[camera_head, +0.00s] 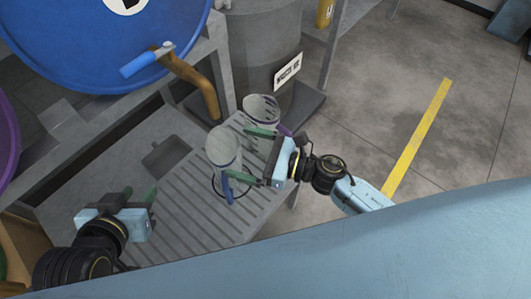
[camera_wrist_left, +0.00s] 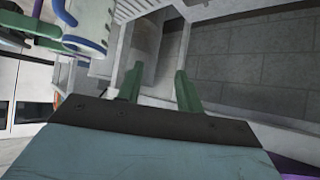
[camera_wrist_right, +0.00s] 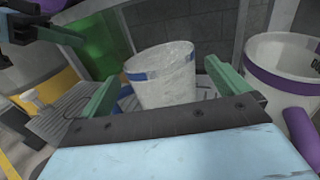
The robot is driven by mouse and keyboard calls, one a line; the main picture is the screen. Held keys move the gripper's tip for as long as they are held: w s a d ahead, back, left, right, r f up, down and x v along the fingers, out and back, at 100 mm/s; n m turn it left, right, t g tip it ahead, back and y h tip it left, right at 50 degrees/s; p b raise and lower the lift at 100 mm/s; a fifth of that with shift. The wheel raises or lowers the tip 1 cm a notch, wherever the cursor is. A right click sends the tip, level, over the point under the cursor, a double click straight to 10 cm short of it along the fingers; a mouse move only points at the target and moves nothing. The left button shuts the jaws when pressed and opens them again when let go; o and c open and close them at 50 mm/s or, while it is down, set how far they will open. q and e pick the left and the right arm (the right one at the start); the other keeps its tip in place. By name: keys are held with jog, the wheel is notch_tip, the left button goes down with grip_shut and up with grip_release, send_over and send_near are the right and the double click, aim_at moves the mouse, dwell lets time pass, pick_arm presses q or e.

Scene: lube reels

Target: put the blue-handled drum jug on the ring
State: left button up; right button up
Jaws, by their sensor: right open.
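The blue-handled jug (camera_head: 223,150), clear with a blue band, stands upright on the slatted bench, its blue handle (camera_head: 227,188) toward me. It also shows in the right wrist view (camera_wrist_right: 163,80), ahead of the fingers. A thin dark ring (camera_head: 213,184) shows at the jug's foot; the jug hides part of it, so I cannot tell how well they are centred. My right gripper (camera_head: 254,154) is open beside the jug, with its fingers pointing at it. My left gripper (camera_head: 140,191) is open and empty over the bench's left part; its parted fingers show in the left wrist view (camera_wrist_left: 159,72).
A purple-handled jug (camera_head: 262,107) stands close behind my right gripper. A blue drum (camera_head: 85,40) with a brown spout (camera_head: 200,85) and blue tap lever overhangs the bench (camera_head: 185,225) at the back. A grey drum (camera_head: 262,45) stands behind. The bench front is clear.

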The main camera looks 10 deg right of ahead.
pick_arm(q)
jog(key=shift+s+a+f+g, duration=0.35)
jog(key=shift+s+f+g, duration=0.25)
jog(key=shift+s+f, duration=0.05)
pick_arm(e)
jog(key=v, duration=0.5)
dwell(1.4)
